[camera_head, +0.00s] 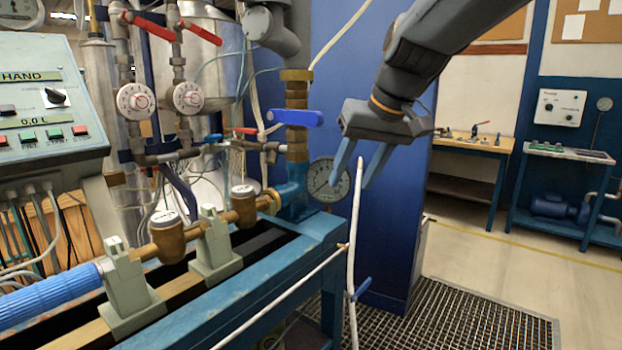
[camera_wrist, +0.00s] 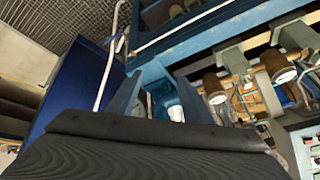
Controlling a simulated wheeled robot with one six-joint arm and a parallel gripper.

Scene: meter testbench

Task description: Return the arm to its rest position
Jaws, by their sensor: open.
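My gripper (camera_head: 358,170) hangs from my dark grey arm at the upper right of the head view, its two blue fingers apart and pointing down. Nothing shows between the fingers. It is in the air in front of the blue cabinet (camera_head: 385,235), right of the blue valve lever (camera_head: 297,118) and the round pressure gauge (camera_head: 329,180). In the wrist view my gripper (camera_wrist: 158,82) shows its dark body at the bottom, with the blue bench and pipework beyond.
The meter bench (camera_head: 290,265) carries brass water meters (camera_head: 167,235) and clamps at left. A white hose (camera_head: 353,255) runs upright close to my fingers. A control panel (camera_head: 48,110) stands far left. Floor grating (camera_head: 465,315) lies below, with open floor at right.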

